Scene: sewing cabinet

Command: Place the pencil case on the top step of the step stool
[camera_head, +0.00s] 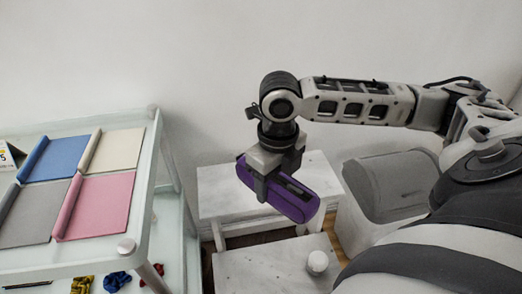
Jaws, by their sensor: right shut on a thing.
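My right gripper (270,185) points down and is shut on the purple pencil case (298,207). The case is tilted, its right end lower, and it shows in front of the white step stool (222,188). The stool's top step (320,174) is partly hidden behind the case and gripper. A lower white surface (270,266), likely its lower step, shows nearer to me. I cannot tell the exact gap between the case and the top step. My left gripper is not in view.
A glass-topped cabinet (146,190) on the left bears blue (60,158), cream (118,150), pink (97,205) and grey (30,217) fabric pieces. Scrunchies (117,281) lie on its lower shelf. A grey-lidded bin (390,183) stands right of the stool.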

